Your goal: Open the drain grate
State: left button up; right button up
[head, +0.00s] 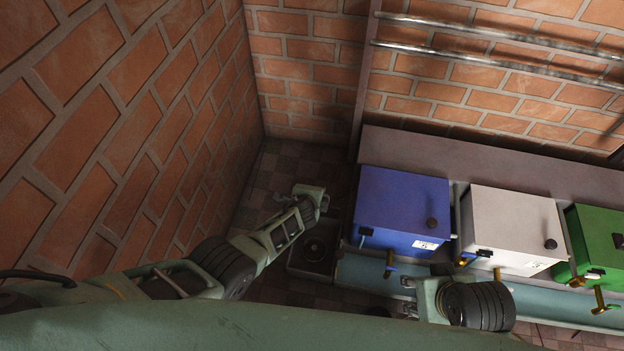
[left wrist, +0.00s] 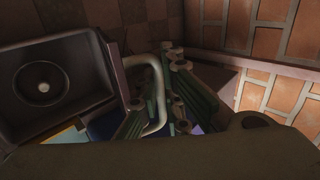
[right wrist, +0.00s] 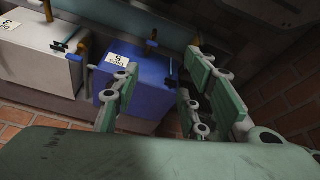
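A dark square drain basin (head: 318,252) with a round piece in it sits on the floor at the bottom middle of the head view. In the left wrist view the basin (left wrist: 72,60) is at the left, its round piece pale at the centre. My left gripper (head: 322,200) is just beyond the basin in the head view, apart from it. Its fingers (left wrist: 160,85) look spread, with a curved pale tube (left wrist: 157,92) showing by them; contact cannot be told. My right gripper (head: 408,297) is in front of the blue box; its fingers (right wrist: 163,62) are apart and empty.
A blue box (head: 398,205), a white box (head: 510,225) and a green box (head: 597,235) stand in a row on the right, with brass taps in front. A brick wall (head: 130,130) closes the left side. Tiled floor is clear behind the basin.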

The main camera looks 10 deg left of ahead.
jog(key=shift+s+f+p+x, duration=0.25)
jog(key=shift+s+p+x, duration=0.5)
jog(key=shift+p+x, duration=2.7)
pick_arm(q)
notch_tip(320, 180, up, 7)
jog(key=shift+w+d+f, duration=0.1)
jog(key=shift+d+f, duration=0.05)
jog(key=shift+p, duration=0.3)
jog(key=shift+f, duration=0.15)
jog(key=shift+s+a+r+p, duration=0.2)
jog(key=shift+s+r+p, duration=0.1)
jog(key=shift+r+p, duration=0.4)
jog(key=shift+f, duration=0.15)
pick_arm(e)
jog(key=s+f+g, duration=0.1)
jog(key=s+f, duration=0.3)
jog(key=f, duration=0.5)
jog(key=s+f+g, duration=0.1)
jog(key=s+f, duration=0.4)
jog(key=f, duration=0.4)
jog(key=shift+d, duration=0.45)
jog(key=shift+w+r, duration=0.1)
jog(key=shift+w, duration=0.1)
